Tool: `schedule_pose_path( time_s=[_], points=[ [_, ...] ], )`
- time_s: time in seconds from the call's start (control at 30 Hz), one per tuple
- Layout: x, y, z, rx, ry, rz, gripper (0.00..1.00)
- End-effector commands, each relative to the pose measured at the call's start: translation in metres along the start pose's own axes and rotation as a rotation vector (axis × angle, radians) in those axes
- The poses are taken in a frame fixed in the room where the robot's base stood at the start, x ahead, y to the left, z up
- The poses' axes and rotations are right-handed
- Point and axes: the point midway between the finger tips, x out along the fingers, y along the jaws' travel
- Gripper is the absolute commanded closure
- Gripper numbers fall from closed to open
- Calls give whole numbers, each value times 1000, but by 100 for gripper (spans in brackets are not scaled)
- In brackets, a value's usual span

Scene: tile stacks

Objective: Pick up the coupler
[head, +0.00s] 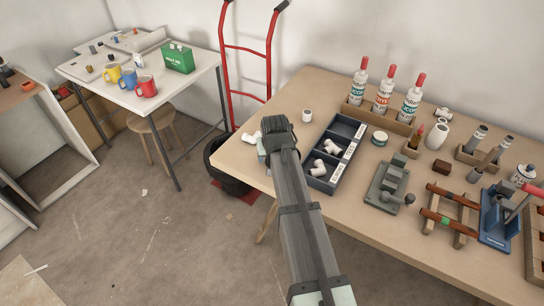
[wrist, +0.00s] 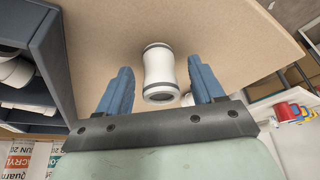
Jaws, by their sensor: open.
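The coupler (wrist: 158,72) is a short white cylinder with grey bands near its ends. In the wrist view it shows between the two blue fingers of my gripper (wrist: 158,75), with a gap on each side. Whether it is level with the fingertips or below them I cannot tell. In the head view my gripper (head: 277,134) is over the left end of the workbench, beside the blue tray, and I cannot make out the coupler in its grasp area there. My gripper is open and empty.
The dark blue tray (head: 351,163) with white fittings is just right of my gripper; its wall shows in the wrist view (wrist: 42,45). White fittings (head: 251,137) lie on its left. A small white cylinder (head: 307,115) stands behind.

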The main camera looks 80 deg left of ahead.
Motion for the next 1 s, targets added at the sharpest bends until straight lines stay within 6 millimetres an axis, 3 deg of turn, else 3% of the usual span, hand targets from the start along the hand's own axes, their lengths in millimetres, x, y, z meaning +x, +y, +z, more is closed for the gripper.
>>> schedule_pose_path(
  time_s=[0.2,0.77,1.0],
  points=[
    [0,0,0,0,0,0,34],
    [0,0,0,0,0,0,87],
    [0,0,0,0,0,0,88]
  ],
)
